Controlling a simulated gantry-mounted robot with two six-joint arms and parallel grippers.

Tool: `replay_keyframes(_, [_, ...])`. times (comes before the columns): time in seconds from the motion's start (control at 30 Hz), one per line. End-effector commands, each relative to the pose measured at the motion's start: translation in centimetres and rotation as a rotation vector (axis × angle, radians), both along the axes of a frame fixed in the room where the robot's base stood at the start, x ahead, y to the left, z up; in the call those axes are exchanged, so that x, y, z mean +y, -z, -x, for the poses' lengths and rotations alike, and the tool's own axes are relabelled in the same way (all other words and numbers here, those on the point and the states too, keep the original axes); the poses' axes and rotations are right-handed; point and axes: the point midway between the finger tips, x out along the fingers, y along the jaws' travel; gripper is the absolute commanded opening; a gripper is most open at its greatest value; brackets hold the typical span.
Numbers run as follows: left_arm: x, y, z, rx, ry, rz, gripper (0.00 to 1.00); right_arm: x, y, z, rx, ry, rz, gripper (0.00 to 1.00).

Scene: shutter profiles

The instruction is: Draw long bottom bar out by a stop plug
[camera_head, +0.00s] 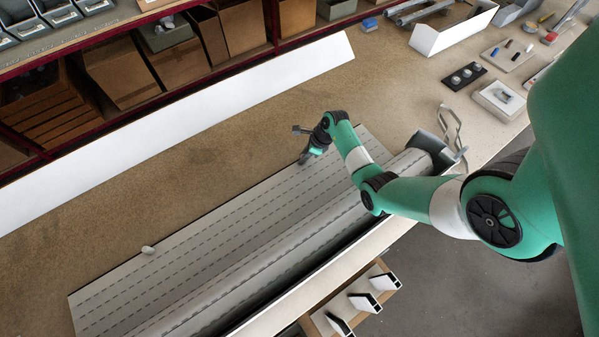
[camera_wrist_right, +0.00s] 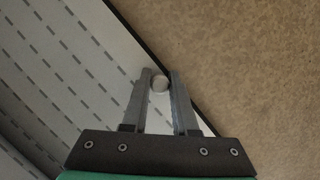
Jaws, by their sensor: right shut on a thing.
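The grey slotted shutter curtain (camera_head: 240,228) lies on the bench, part flat and part rolled. Its long bottom bar (camera_head: 205,224) runs along the far edge; a dark strip along this edge shows in the right wrist view (camera_wrist_right: 128,24). One pale stop plug (camera_head: 148,250) stands near the bar's left part. My right gripper (camera_head: 304,159) is at the bar's right part. In the right wrist view its fingers (camera_wrist_right: 159,84) are shut on another round pale stop plug (camera_wrist_right: 160,83), which the gripper hides in the head view. My left gripper is not in view.
A long white panel (camera_head: 180,124) stands behind the open brown bench top (camera_head: 215,146). Shelves with boxes (camera_head: 120,70) are at the back left. A white tray (camera_head: 455,32) and small parts lie at the right. White profile pieces (camera_head: 364,302) sit below the front edge.

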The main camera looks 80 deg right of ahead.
Motion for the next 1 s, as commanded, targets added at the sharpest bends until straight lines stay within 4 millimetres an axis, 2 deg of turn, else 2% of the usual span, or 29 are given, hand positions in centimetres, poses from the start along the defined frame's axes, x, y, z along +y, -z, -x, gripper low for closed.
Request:
replay_keyframes(0.1, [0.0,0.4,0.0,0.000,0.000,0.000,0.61,-1.1,0.1,0.1,0.001,0.015,-0.001,0.00])
replay_keyframes(0.37, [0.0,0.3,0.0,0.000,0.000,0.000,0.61,-1.0,0.0,0.1,0.001,0.013,-0.002,0.00])
replay_keyframes(0.4, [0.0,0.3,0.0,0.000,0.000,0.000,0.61,-1.0,0.0,0.1,0.001,0.013,-0.002,0.32])
replay_keyframes(0.53, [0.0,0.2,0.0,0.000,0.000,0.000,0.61,-1.0,0.0,0.1,0.001,0.013,-0.002,0.56])
replay_keyframes(0.83, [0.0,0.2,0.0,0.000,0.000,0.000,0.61,-1.1,-0.2,0.2,0.000,0.014,-0.001,0.57])
replay_keyframes(1.0, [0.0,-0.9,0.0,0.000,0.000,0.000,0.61,-1.1,-2.1,0.9,-0.001,0.015,0.000,0.57])
